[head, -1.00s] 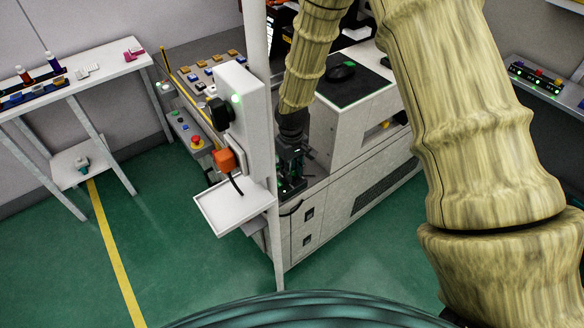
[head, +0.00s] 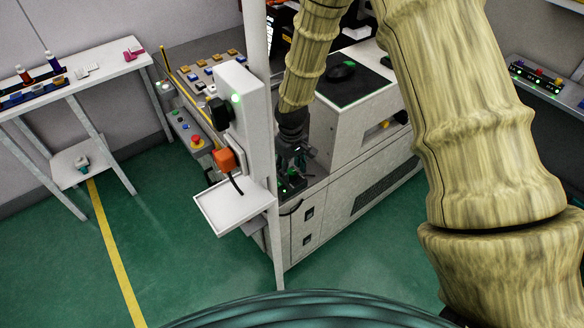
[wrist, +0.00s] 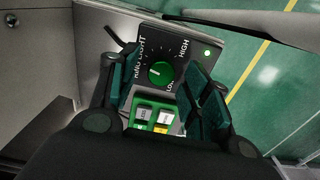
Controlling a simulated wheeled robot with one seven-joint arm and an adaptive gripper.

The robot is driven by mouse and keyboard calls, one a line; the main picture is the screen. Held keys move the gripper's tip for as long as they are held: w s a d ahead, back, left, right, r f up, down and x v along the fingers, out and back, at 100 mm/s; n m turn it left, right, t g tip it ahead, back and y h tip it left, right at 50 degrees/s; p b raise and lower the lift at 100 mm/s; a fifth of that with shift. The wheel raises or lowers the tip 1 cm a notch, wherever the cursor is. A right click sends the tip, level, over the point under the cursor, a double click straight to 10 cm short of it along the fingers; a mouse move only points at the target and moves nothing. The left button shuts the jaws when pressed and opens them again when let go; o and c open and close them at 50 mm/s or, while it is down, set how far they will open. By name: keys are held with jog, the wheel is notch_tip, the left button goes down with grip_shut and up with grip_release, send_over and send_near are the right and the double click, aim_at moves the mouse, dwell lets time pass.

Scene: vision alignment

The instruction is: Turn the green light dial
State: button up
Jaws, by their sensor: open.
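The green light dial (wrist: 160,74) is a round green knob with a pale pointer line. It sits on a black panel marked LIGHT, HIGH and LOW in the wrist view. My gripper (wrist: 158,84) is open, with one dark teal finger on each side of the dial in the picture. I cannot tell how far the fingertips are from the knob, and no contact shows. In the head view my gripper (head: 292,165) points down by the grey machine, behind a white post, and the dial cannot be made out there.
A green-framed switch block (wrist: 153,116) with small buttons lies just below the dial. A small green lamp (wrist: 206,53) glows at the panel's right. A white post with a tray (head: 236,207) stands left of my arm. The grey machine cabinet (head: 345,205) is close on the right.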

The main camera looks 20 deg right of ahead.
aim_at(292, 171)
notch_tip(292, 171, up, 12)
dwell(0.6)
jog(key=shift+f, duration=0.2)
jog(key=s+f+m, duration=0.1)
jog(key=s+f, duration=0.7)
jog(key=f, duration=0.5)
jog(key=s+d+f+m, duration=0.1)
jog(key=s+f, duration=0.4)
jog(key=s, duration=0.4)
jog(key=s+d+f+m, duration=0.1)
jog(key=s+f, duration=0.4)
jog(key=s, duration=0.5)
jog(key=s+d+f+m, duration=0.1)
jog(key=s+f, duration=0.4)
jog(key=s, duration=0.5)
jog(key=shift+d+f, duration=0.15)
jog(key=shift+d, duration=0.15)
jog(key=shift+c, duration=0.2)
